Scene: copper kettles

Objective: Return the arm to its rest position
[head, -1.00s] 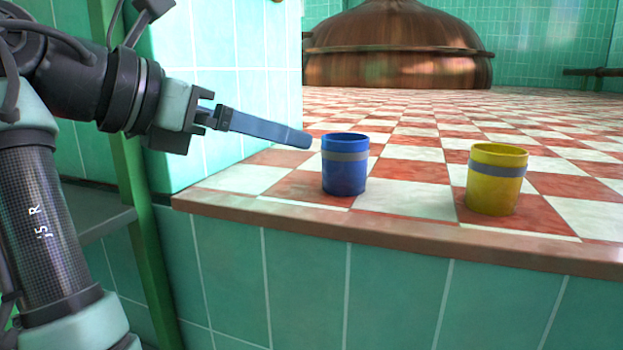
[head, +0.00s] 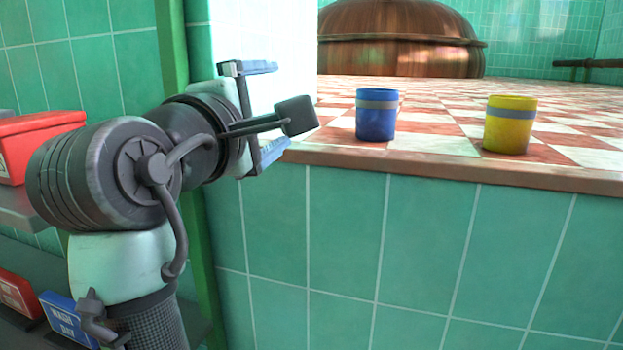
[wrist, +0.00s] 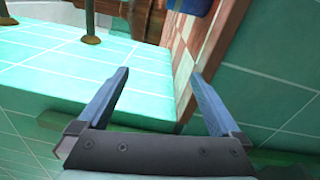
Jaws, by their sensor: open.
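My gripper (head: 277,108) is at the left in the head view, beside the white-lit wall and left of the counter's edge. Its two blue fingers are spread apart and nothing is between them. In the wrist view my gripper (wrist: 160,88) also shows open and empty, with tiled wall and the counter's edge beyond it. A blue mug (head: 376,118) with a grey band stands upright on the counter, right of my gripper and apart from it. A yellow mug (head: 510,128) with a grey band stands upright farther right.
The checkered counter (head: 446,150) has a brown front edge over a green tiled face. A large copper kettle (head: 400,45) stands behind. A green post (head: 178,50) and shelves with a red bin (head: 35,135) and a blue box (head: 66,322) are at the left, close to my arm.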

